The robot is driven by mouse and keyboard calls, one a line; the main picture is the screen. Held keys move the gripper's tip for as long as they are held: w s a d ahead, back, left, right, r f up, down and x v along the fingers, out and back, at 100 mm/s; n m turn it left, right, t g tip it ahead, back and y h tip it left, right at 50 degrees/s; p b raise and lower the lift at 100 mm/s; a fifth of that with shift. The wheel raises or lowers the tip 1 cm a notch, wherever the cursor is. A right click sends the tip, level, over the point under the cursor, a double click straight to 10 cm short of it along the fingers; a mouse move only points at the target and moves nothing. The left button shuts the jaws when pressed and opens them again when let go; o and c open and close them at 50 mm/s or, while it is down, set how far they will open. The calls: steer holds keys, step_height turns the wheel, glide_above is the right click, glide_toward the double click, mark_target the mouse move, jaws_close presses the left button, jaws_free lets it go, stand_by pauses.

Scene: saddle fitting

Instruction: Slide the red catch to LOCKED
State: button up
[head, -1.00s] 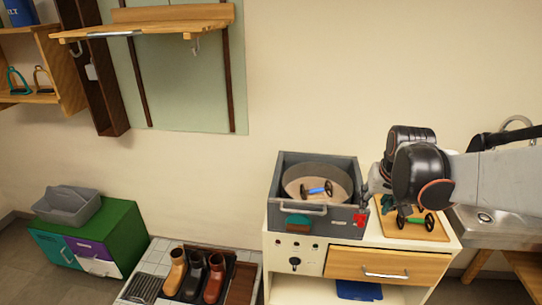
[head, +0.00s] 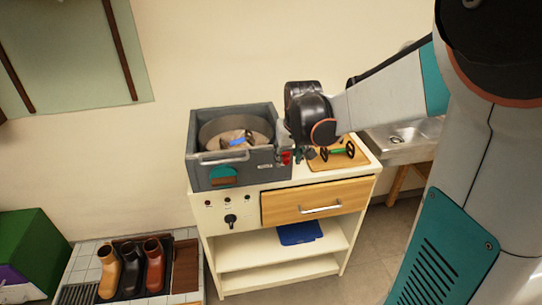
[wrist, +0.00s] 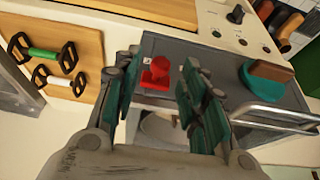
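The red catch (head: 286,158) is on the right end of the grey box's front (head: 205,178). In the wrist view the red catch (wrist: 158,74) shows as a flat base with a raised knob. My gripper (wrist: 161,103) is open, with one finger on each side of the catch in that view. I see a gap between the catch and each finger; contact cannot be told. In the head view my wrist partly covers the gripper and the box's right end. Small markings by the catch are too small to read.
The box holds a round pan (head: 210,130) with a blue-handled item (head: 238,142). The box's bar handle (head: 224,158) sticks out in front. A wooden board (head: 352,160) with a green-handled item (head: 338,152) lies to the right. The cabinet drawer (head: 310,200) is shut.

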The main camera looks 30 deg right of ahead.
mark_target(267, 160)
steer(key=shift+b+x, duration=0.5)
steer(key=shift+x, duration=0.4)
steer(key=shift+c, duration=0.6)
jaws_close()
steer(key=shift+w+a+p, duration=0.2)
steer(key=shift+w+a, duration=0.05)
steer(key=shift+a, duration=0.7)
steer(key=shift+w+a+p, duration=0.25)
steer(key=shift+a, duration=0.65)
steer(key=shift+w+a+p, duration=0.2)
steer(key=shift+w+a, duration=0.1)
steer(key=shift+a, duration=0.65)
steer(key=shift+o, duration=0.5)
jaws_free()
steer(key=shift+a, duration=0.2)
steer(key=shift+r, duration=0.15)
